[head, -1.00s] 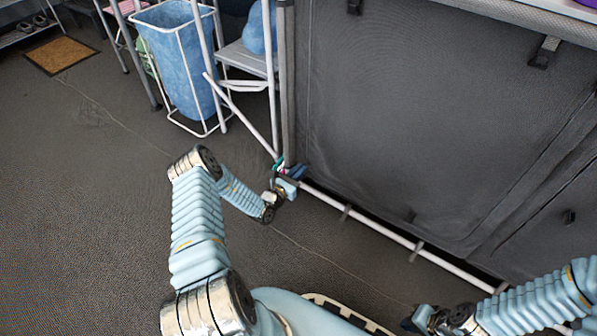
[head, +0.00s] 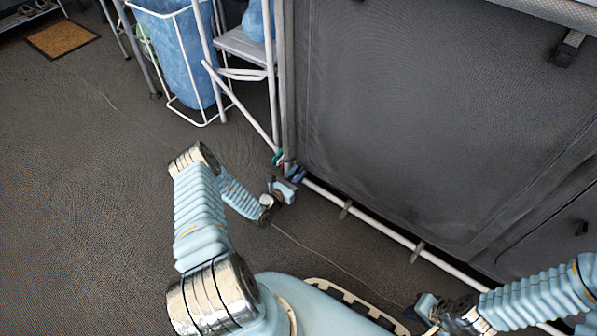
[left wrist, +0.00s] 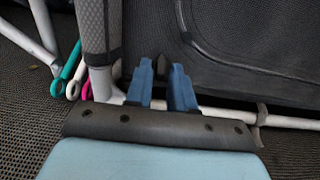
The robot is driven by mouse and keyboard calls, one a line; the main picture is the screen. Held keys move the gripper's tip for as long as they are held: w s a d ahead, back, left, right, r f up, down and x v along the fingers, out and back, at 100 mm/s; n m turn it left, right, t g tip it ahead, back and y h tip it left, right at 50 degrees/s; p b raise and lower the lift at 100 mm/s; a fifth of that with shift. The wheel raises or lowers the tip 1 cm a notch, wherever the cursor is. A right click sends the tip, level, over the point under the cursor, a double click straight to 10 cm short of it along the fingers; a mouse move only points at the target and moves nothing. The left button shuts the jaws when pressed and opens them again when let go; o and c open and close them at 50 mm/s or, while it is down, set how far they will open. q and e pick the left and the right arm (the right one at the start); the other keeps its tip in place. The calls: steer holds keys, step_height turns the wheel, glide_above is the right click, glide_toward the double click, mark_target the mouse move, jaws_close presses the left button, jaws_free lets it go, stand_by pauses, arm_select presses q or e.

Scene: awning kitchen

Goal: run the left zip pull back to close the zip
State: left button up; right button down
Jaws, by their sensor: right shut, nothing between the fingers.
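My left gripper (head: 293,174) is low at the bottom left corner of a dark fabric panel (head: 400,110). In the left wrist view its two blue fingers (left wrist: 162,80) are close together, with a small black tab between their tips. This tab, which looks like the left zip pull (left wrist: 161,62), stands against the panel's lower edge. The fingers appear shut on it. In the head view the pull is hidden by the gripper, and the zip's teeth are too small to make out. My right gripper (head: 418,312) is shut and empty near the floor at the lower right.
A white rail (head: 385,228) runs along the panel's foot. A grey post (left wrist: 98,45) stands left of the left fingers, with green, pink and white loops (left wrist: 72,80) beside it. A blue laundry bag (head: 178,60) in a white frame stands further left.

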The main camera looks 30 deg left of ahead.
arm_select(q)
steer(key=shift+o, duration=1.1)
steer(key=shift+r, duration=0.1)
steer(key=s+a+p, duration=0.1)
steer(key=s+p, duration=0.1)
steer(key=s, duration=1.1)
steer(key=shift+s, duration=0.35)
steer(key=w+p, duration=0.1)
steer(key=w, duration=1.2)
steer(key=shift+w+d, duration=0.35)
steer(key=shift+d, duration=0.1)
